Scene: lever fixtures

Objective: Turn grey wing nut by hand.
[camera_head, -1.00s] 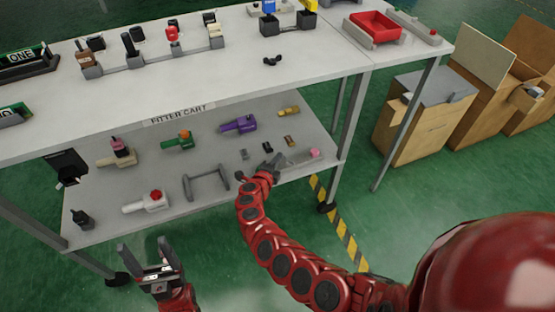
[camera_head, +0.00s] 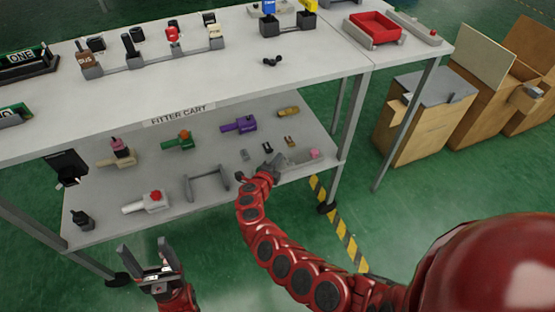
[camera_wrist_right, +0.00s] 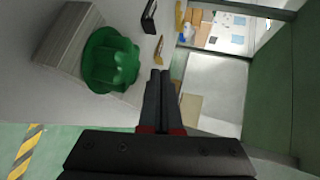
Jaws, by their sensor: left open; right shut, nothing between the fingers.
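A small dark two-lobed piece (camera_head: 272,61), shaped like a wing nut, sits on the cart's upper top near the front edge; its exact colour is hard to tell. A small grey piece (camera_head: 244,155) lies on the lower shelf, its shape too small to make out. My right gripper (camera_head: 277,160) is over the lower shelf's right front, well below the two-lobed piece. In the right wrist view its fingers (camera_wrist_right: 160,75) are shut and empty, with a green lobed knob (camera_wrist_right: 110,60) to their left, apart from them. My left gripper (camera_head: 143,246) is open and empty in front of the cart.
The lower shelf (camera_head: 110,210) holds several coloured knob fixtures and a grey handle (camera_head: 207,182). A pink-knobbed fixture (camera_head: 315,154) is right of my right gripper. A red tray (camera_head: 375,27) is on the upper right. Cardboard boxes (camera_head: 490,85) stand on the floor at right.

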